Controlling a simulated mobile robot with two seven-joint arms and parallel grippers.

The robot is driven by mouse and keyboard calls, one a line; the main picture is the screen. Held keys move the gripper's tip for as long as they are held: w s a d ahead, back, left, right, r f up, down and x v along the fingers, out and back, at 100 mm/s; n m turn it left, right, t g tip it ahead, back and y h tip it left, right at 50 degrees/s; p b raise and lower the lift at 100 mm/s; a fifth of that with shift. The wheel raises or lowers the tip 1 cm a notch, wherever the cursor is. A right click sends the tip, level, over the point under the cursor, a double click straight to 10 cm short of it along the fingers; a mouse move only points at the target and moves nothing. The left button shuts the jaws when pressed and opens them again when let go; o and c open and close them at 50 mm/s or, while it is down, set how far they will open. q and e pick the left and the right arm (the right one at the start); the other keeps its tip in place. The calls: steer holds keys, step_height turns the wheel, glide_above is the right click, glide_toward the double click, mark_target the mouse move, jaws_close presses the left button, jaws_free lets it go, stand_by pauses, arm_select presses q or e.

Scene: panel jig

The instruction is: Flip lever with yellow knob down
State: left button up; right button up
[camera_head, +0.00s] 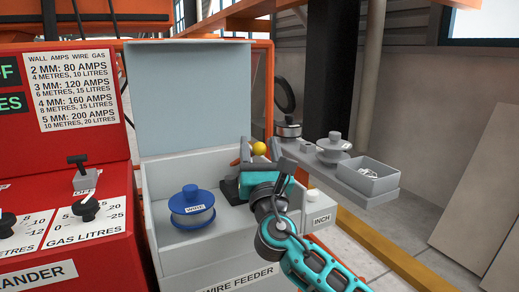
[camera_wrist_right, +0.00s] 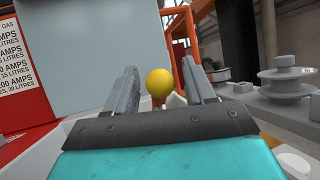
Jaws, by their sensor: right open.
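The yellow knob (camera_head: 259,148) shows above the wire feeder box, at the right end of its interior. In the right wrist view the yellow knob (camera_wrist_right: 159,82) appears between my two fingers, beyond the palm. My left gripper is out of view.
The grey wire feeder box (camera_head: 235,278) has its lid (camera_head: 190,95) raised at the back. A blue wire spool (camera_head: 191,207) sits inside, left of my gripper. A red panel (camera_head: 60,140) stands at left. A grey shelf (camera_head: 375,195) with a spool and small bin is at right.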

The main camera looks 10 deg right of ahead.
steer(key=v, duration=1.3)
steer(key=shift+c, duration=0.2)
